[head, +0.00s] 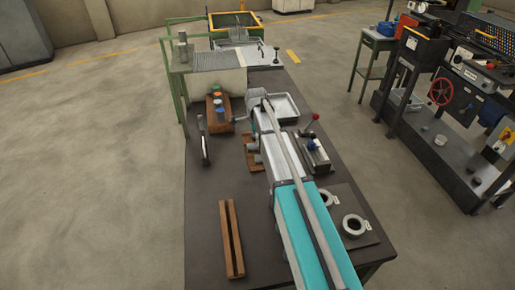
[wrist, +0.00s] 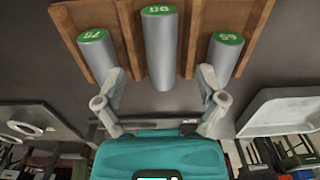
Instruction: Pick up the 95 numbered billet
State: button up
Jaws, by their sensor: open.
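In the wrist view a wooden rack (wrist: 128,35) holds three grey cylindrical billets with green numbered tops. The middle billet (wrist: 160,62) has upside-down digits that appear to read 95. The left billet (wrist: 97,55) seems marked 75 and the right billet (wrist: 223,58) seems marked 65. My gripper (wrist: 160,78) is open, one finger on each side of the middle billet's lower part. I cannot tell whether either finger touches a billet. In the head view the wooden rack (head: 249,153) is partly hidden behind my arm.
Another wooden rack (head: 214,126) with coloured-top pieces stands to the left. A pale tray (head: 287,106) lies behind my arm. A red-knobbed fixture (head: 317,152) is at right. A slotted wooden block (head: 230,240) lies at front left. Dark tabletop (head: 213,180) is clear between.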

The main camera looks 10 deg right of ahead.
aim_at(255, 145)
jog(key=shift+a+f+b, duration=0.2)
jog(key=shift+f+b, duration=2)
jog(key=shift+f, duration=0.15)
jog(key=shift+r, duration=0.2)
grip_shut()
